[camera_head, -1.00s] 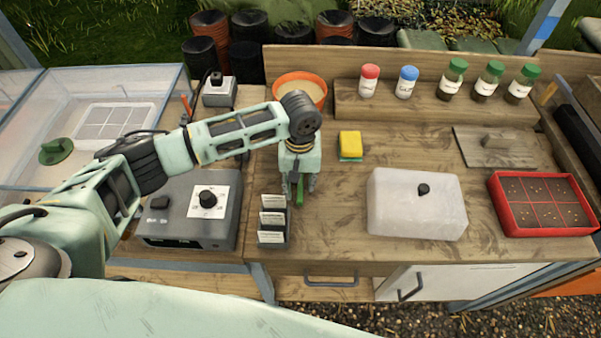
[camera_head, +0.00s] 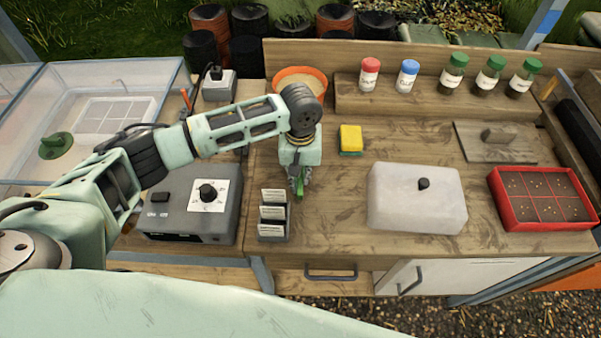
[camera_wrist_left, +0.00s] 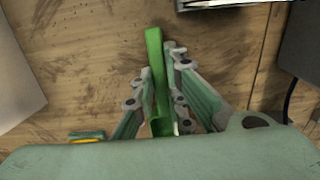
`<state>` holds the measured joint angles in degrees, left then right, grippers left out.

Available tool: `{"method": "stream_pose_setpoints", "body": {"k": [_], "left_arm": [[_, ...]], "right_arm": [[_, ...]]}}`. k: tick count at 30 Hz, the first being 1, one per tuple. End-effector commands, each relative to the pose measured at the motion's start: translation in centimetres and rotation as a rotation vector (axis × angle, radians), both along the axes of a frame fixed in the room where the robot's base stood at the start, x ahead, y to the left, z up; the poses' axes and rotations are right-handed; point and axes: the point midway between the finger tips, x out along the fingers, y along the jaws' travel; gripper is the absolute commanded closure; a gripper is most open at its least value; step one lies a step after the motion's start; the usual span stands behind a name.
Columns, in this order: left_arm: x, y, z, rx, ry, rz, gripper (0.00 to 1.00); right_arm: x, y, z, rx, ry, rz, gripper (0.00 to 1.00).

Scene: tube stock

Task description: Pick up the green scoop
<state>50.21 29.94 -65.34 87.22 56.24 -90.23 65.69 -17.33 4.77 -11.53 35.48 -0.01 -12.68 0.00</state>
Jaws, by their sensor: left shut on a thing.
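The green scoop (camera_wrist_left: 154,55) shows in the left wrist view as a long green piece running between the fingers of my left gripper (camera_wrist_left: 160,90). The fingers are shut on it from both sides. In the head view a small green part of the scoop (camera_head: 299,189) shows at the fingertips of my left gripper (camera_head: 298,182), close over the wooden bench, just right of the card holder. The rest of the scoop is hidden by the gripper. I cannot tell whether it touches the bench. My right gripper is not in view.
The card holder (camera_head: 273,232) stands close beside the gripper. A yellow and green sponge (camera_head: 351,138), a lidded translucent box (camera_head: 415,205) and a red seed tray (camera_head: 497,203) lie to the right. A grey control box (camera_head: 185,190) is at left. An orange pot (camera_head: 303,72) stands behind.

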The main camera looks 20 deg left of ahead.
Motion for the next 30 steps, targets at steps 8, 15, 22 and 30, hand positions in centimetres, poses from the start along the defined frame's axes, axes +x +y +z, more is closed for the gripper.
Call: {"method": "stream_pose_setpoints", "body": {"k": [8,15,22,30], "left_arm": [[0.2,-0.1,3.5,-0.003,-0.005,0.000,1.00],[1.0,-5.5,6.7,-0.006,-0.004,-0.005,1.00],[1.7,-9.7,9.4,-0.003,-0.002,-0.002,1.00],[2.1,-11.5,10.7,-0.001,0.000,0.001,1.00]], "right_arm": [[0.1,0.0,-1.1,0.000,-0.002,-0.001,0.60],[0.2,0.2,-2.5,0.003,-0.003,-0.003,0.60],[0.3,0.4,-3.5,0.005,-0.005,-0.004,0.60],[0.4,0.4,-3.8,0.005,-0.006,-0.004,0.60]]}}
